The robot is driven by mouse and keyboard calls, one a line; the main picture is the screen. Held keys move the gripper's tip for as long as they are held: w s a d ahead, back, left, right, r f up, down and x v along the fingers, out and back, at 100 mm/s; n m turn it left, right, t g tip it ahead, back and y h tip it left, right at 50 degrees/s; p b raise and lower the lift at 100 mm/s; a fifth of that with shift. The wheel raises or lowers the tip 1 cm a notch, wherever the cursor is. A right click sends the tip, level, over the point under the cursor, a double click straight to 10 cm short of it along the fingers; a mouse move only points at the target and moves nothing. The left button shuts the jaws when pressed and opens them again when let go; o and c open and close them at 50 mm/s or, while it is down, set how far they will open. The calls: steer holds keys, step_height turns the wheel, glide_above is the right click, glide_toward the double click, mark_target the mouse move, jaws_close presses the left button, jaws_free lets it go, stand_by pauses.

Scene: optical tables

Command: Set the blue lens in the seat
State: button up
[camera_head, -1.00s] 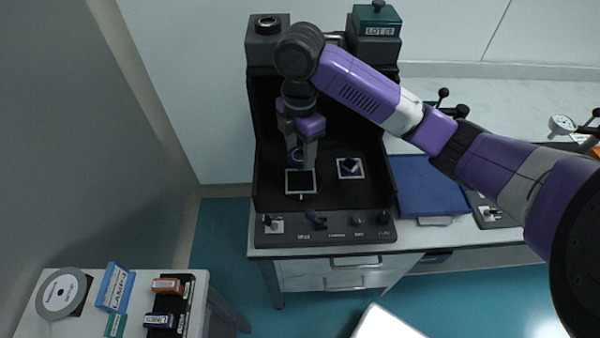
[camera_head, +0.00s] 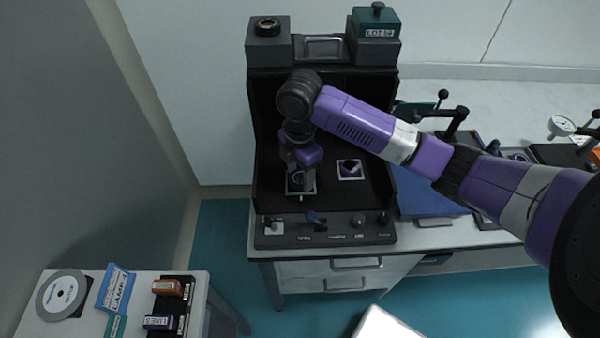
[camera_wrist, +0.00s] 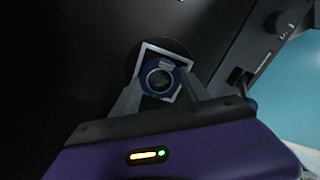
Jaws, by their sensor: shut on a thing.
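The blue lens (camera_wrist: 159,76) is a round blue ring with a clear centre, held between the fingertips of my gripper (camera_wrist: 160,88). In the wrist view it lies over a white-bordered square (camera_wrist: 146,44) on the black floor of the station. In the head view my gripper (camera_head: 298,182) points down at the left white-bordered square (camera_head: 313,190), with the lens (camera_head: 297,178) low between the fingers. I cannot tell whether the lens touches the square.
Black walls (camera_head: 262,120) enclose the station, with a control panel (camera_head: 330,230) of knobs along its front. A blue case (camera_head: 425,195) lies to the right. A side table at the lower left holds a disc (camera_head: 62,296) and labelled blocks (camera_head: 166,287).

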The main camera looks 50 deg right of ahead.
mark_target(300, 177)
steer(key=o, duration=1.4)
steer(key=shift+f, duration=0.1)
step_height(300, 177, up, 12)
